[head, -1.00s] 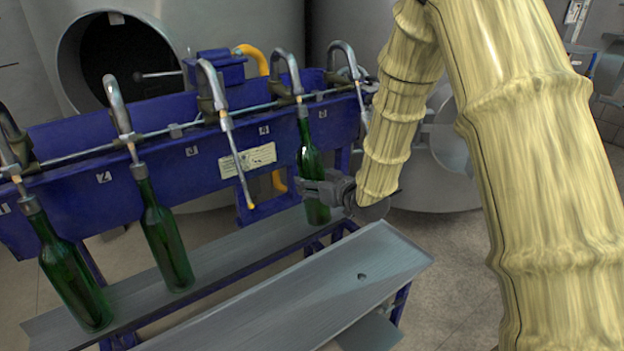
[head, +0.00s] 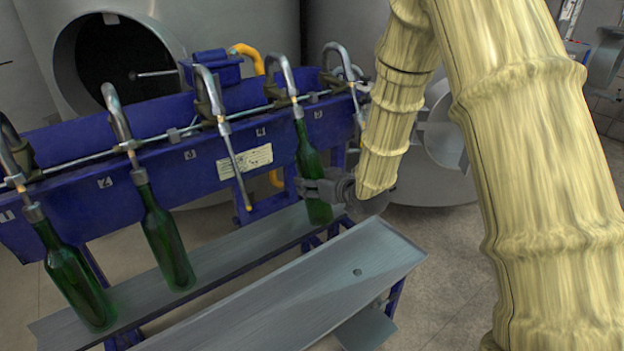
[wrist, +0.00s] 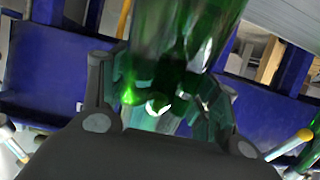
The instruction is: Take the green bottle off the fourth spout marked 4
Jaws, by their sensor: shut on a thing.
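The green bottle (head: 310,162) hangs or stands at the fourth spout (head: 283,78), beside the label 4 (head: 261,132). Its neck meets the spout's lower end, and its base is at the rear shelf. I cannot tell whether it rests on the shelf. My gripper (head: 318,190) is shut on the bottle's lower body, coming from the right. In the wrist view the bottle (wrist: 190,35) is between the two fingers, green and blurred. The fingers hide part of it.
Two other green bottles (head: 75,275) (head: 167,243) are at spouts 1 and 2. Spout 3 (head: 235,160) has a bare tube with a yellow tip. The rear shelf (head: 235,250) runs under the spouts, and a front shelf (head: 320,285) is empty. Spout 5 (head: 350,80) stands close right.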

